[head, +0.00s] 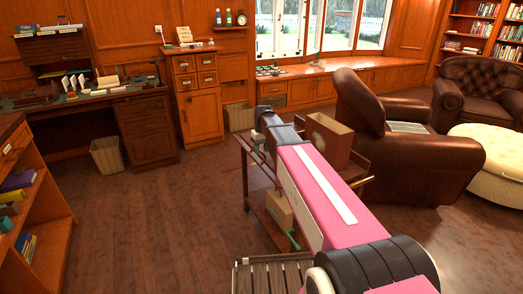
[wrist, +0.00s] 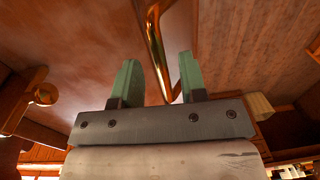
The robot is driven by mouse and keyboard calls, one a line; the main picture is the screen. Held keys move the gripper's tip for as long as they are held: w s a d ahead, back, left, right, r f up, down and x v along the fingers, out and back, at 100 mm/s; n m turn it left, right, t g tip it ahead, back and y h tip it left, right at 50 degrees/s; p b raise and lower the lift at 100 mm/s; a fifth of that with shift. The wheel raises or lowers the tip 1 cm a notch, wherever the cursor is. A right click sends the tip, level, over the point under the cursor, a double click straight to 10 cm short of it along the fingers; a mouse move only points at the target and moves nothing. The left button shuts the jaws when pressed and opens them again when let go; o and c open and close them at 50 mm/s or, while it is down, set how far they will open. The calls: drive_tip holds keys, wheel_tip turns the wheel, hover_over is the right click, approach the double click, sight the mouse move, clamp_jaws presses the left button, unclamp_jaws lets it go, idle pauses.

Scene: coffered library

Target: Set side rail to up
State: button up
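A wooden cart (head: 245,172) with an upper and a lower level stands in front of me in the head view, partly covered by my pink arm. In the wrist view a bent, shiny brass bar (wrist: 154,38), which looks like the side rail, comes down from the top. Its lower end reaches the gap between my gripper's fingers. My gripper (wrist: 158,60) has two green fingers spread apart, with nothing clamped. I cannot tell whether the bar is between the fingers or just beyond them. In the head view my arm's end lies over the cart's far left part, and the rail is not clear.
An open brown box (head: 330,140) stands on the cart's top, and another box (head: 280,212) sits on the lower level. A leather armchair (head: 400,150) is close on the right. A slatted wooden piece (head: 270,275) is at the front. The floor (head: 160,220) to the left is clear.

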drive_tip(key=shift+f, duration=0.15)
drive_tip(key=shift+c, duration=0.3)
clamp_jaws()
drive_tip(key=shift+w+d, duration=0.1)
drive_tip(key=shift+d, duration=0.1)
